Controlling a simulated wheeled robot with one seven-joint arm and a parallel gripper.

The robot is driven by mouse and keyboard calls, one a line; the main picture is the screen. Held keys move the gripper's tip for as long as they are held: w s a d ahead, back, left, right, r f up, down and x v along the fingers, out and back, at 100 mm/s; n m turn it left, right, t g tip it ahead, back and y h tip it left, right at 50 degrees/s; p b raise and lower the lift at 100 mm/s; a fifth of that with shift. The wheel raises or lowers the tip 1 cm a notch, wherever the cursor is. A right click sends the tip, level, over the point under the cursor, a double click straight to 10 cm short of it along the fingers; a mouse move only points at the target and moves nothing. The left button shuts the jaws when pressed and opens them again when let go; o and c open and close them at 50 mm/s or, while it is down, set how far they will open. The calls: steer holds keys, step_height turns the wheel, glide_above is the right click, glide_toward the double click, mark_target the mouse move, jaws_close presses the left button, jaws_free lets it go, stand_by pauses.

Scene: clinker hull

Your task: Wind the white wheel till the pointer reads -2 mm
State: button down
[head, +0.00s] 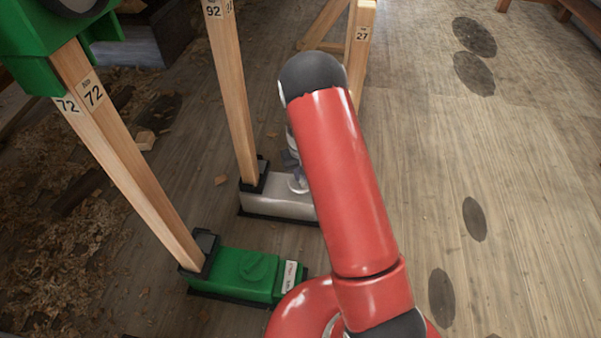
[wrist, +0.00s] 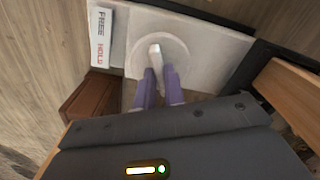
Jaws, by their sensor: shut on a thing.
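The white wheel (wrist: 176,48) is a round disc with a raised white grip bar (wrist: 155,52) across it, on top of a white block (wrist: 215,42). In the wrist view my gripper (wrist: 157,72) has its two purple-grey fingers shut on the grip bar. In the head view the white block (head: 262,204) stands at the foot of a wooden post, partly behind my red arm. My gripper (head: 291,161) shows there only as a small part beside the arm. I see no pointer or scale in either view.
A FREE/HOLD label (wrist: 103,37) lies beside the wheel. A green block (head: 238,272) with a green knob sits at the foot of another post (head: 125,155) marked 72, nearer to me. Posts marked 92 (head: 231,90) and 27 (head: 360,50) stand beyond. The floor at right is open.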

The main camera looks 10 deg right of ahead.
steer(key=m, duration=0.4)
steer(key=shift+m+p, duration=0.3)
steer(key=shift+m, duration=0.1)
stand_by(0.4)
steer(key=c, duration=1.5)
jaws_free()
step_height(320, 180, up, 8)
steer(key=shift+f+p, duration=0.1)
steer(key=shift+p, duration=0.65)
